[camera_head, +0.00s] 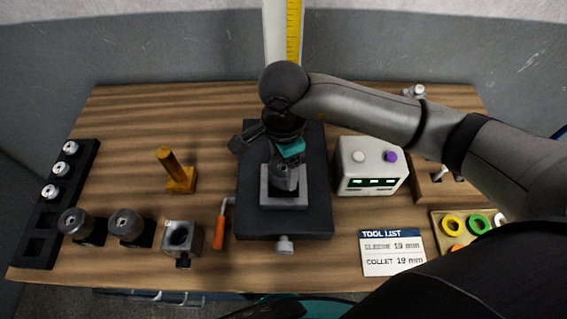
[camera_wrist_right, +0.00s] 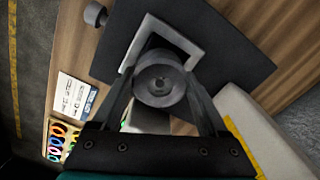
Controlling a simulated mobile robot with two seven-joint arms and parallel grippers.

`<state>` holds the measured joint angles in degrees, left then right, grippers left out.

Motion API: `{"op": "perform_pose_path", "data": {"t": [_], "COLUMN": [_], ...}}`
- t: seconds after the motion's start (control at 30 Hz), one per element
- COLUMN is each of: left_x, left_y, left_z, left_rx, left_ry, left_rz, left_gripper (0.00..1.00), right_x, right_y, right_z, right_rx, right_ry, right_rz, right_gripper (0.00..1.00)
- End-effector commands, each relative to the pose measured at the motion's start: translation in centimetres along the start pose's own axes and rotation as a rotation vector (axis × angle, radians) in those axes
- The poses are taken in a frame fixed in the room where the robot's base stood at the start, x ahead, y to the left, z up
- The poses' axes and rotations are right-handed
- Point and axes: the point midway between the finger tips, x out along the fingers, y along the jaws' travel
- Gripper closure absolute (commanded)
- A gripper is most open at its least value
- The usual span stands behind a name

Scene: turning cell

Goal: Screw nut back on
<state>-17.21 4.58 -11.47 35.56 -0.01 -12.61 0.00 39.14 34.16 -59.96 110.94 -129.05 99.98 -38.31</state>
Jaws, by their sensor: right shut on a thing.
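My right gripper (camera_head: 285,172) points down over the black fixture plate (camera_head: 257,219) in the middle of the table. In the wrist view its two fingers (camera_wrist_right: 162,92) are shut on a round dark grey nut (camera_wrist_right: 160,84) with a small centre hole. The nut sits within or just above the square grey frame (camera_wrist_right: 187,45), which also shows in the head view (camera_head: 284,201). The gripper hides most of the nut in the head view, and I cannot tell how it sits on its thread. My left gripper is not in view.
A white box with knobs (camera_head: 370,167) stands right of the plate. An orange-handled hex key (camera_head: 219,236), a grey clamp block (camera_head: 181,238) and a brass post (camera_head: 176,171) are to its left. A tool list card (camera_head: 392,252) and coloured rings (camera_head: 453,225) lie at front right.

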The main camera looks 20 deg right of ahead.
Motion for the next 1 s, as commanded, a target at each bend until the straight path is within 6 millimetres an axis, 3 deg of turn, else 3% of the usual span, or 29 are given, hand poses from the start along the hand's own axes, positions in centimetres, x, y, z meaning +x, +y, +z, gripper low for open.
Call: {"op": "perform_pose_path", "data": {"t": [0.6, 1.0], "left_x": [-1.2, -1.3], "left_y": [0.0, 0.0], "left_z": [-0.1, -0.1], "left_rx": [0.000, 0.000], "left_ry": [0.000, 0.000], "left_rz": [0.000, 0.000], "left_gripper": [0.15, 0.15], "right_x": [-0.3, -0.3], "right_y": [-0.1, -0.2], "right_z": [-0.1, -0.1], "right_rx": [0.694, 0.775], "right_ry": [0.000, -0.002], "right_rz": [-0.003, -0.006], "right_gripper": [0.88, 0.88]}}
